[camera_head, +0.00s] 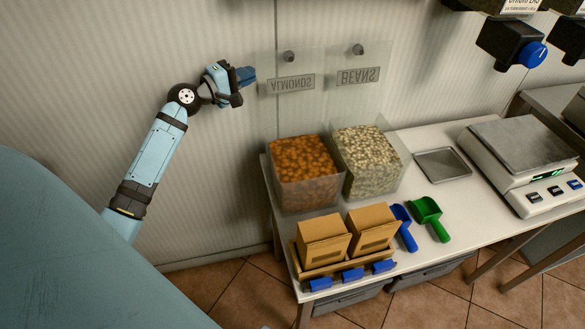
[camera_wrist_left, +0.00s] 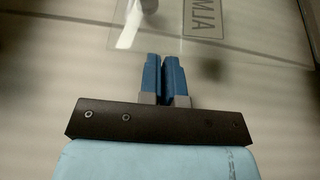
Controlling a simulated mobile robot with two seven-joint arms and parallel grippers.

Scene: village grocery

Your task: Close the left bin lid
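The left bin lid (camera_head: 297,105) is a clear panel labelled ALMONDS. It stands raised against the wall, with a dark round knob (camera_head: 289,56) near its top. Its bin (camera_head: 308,192) of orange-brown almonds is open below it. My left gripper (camera_head: 247,75) is beside the lid's upper left edge, with its blue fingers pointing toward it. In the left wrist view, the fingers (camera_wrist_left: 166,75) are together with nothing seen between them. The clear lid (camera_wrist_left: 207,18) and part of its label are ahead of the fingertips. I cannot tell whether they touch the lid. My right gripper is not in view.
The BEANS bin (camera_head: 372,182) stands at the right, its clear lid (camera_head: 357,100) also raised. In front are two cardboard boxes (camera_head: 324,240) in a tray, a blue scoop (camera_head: 406,238) and a green scoop (camera_head: 433,224). A scale (camera_head: 525,160) stands at the right. Dispensers hang upper right.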

